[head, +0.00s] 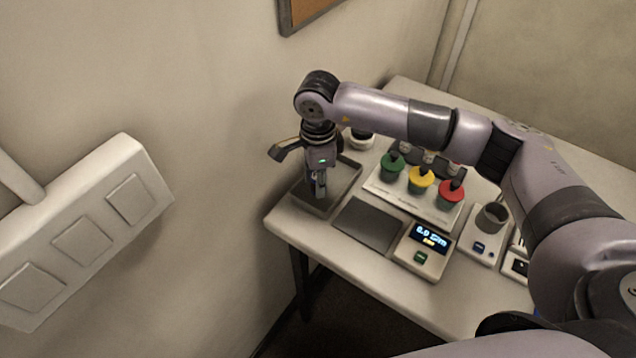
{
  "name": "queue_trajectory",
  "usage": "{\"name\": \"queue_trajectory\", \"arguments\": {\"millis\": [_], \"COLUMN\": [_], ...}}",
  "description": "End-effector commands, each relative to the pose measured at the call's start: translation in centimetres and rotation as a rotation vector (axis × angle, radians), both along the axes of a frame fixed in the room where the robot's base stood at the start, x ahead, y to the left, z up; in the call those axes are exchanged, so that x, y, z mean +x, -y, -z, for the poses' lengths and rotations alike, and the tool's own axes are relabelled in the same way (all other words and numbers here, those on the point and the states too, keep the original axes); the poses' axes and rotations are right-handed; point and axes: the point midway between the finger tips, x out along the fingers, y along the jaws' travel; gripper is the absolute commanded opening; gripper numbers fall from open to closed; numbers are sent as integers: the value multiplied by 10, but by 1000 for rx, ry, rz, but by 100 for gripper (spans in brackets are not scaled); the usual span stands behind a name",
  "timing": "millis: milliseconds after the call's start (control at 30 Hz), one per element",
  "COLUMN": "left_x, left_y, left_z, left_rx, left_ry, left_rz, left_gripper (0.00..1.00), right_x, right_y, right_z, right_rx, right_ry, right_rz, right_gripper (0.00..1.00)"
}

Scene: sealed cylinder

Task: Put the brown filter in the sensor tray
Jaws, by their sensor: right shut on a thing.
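My right gripper (318,192) points down over a shallow grey tray (347,189) at the table's back left corner. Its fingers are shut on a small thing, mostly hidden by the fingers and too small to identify. The fingertips are over the inside of the tray; I cannot tell whether the held thing touches its floor. No brown filter can be made out clearly, and no label shows that this is the sensor tray. My left gripper is not in view.
A wall borders the tray's left side.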

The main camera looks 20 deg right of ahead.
Motion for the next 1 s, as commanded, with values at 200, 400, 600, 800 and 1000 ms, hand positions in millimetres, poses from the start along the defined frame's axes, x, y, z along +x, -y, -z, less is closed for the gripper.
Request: {"name": "queue_trajectory", "arguments": {"millis": [200,400,600,800,1000], "left_x": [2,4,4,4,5], "left_y": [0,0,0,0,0], "left_z": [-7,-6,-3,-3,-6], "left_rx": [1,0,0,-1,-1], "left_ry": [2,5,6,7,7], "left_rz": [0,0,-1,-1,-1], "left_gripper": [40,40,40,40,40], "right_x": [0,0,0,0,0], "right_y": [0,0,0,0,0], "right_z": [24,25,27,27,25], "right_rx": [0,0,0,0,0], "right_ry": [-1,0,-1,-1,-1], "right_rz": [0,0,0,0,1], "right_gripper": [5,5,32,37,37]}}
